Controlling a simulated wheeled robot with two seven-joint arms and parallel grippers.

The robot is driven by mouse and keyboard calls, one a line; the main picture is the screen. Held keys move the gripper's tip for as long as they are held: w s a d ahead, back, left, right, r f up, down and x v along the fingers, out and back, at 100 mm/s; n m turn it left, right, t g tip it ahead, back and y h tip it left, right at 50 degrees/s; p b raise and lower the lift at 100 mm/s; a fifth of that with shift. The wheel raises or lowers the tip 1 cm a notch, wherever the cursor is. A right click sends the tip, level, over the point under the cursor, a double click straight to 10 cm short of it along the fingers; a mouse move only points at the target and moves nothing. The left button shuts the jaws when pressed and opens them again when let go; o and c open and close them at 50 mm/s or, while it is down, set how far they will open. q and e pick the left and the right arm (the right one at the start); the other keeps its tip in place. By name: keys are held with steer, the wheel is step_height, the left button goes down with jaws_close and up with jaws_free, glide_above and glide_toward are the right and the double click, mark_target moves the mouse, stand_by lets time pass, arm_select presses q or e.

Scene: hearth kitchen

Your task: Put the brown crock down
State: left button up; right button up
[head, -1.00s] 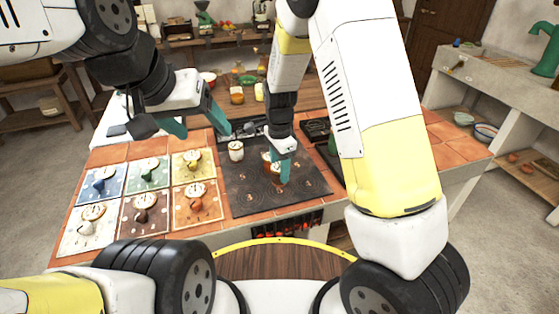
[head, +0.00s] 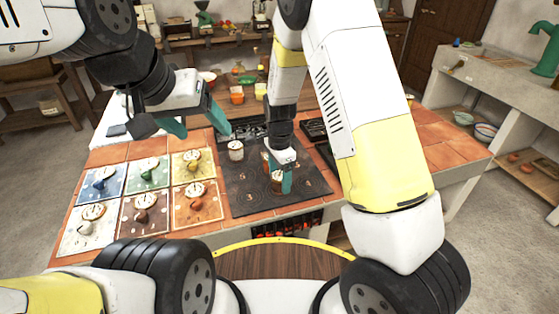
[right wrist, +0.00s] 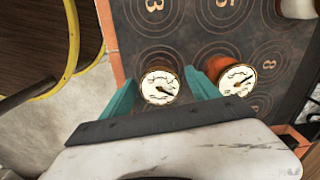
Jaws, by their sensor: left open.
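The brown crock (head: 277,184), with a round pale dial on top, is between the fingers of my right gripper (head: 284,181), over the front part of the dark hob (head: 245,202). My left gripper (head: 205,128) is open and empty, above the back of the counter left of the hob.
An orange-red crock (right wrist: 235,72) stands close beside my right gripper's outer finger. A white crock (head: 236,150) stands at the hob's back left. Several coloured mats with dialled items, one a yellow mat (head: 206,158), cover the left counter. Numbered rings mark the hob.

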mark_target(280, 175)
steer(key=shift+r, duration=0.15)
step_height(280, 175, up, 12)
steer(key=s+d+r+n+t+y, duration=0.3)
steer(key=s+d+r+n, duration=0.4)
steer(key=r, duration=0.6)
steer(key=s+d+r+n+t, duration=0.1)
steer(key=s+d+r+n, duration=0.1)
steer(key=s, duration=0.4)
steer(key=s+d+r+n+t, duration=0.2)
steer(key=s+d+r+n, duration=0.1)
steer(key=s+d+n, duration=0.1)
steer(key=s+d, duration=0.1)
steer(key=s, duration=0.1)
steer(key=shift+s+r+h, duration=0.2)
steer(key=shift+s+h, duration=0.15)
steer(key=shift+h, duration=0.05)
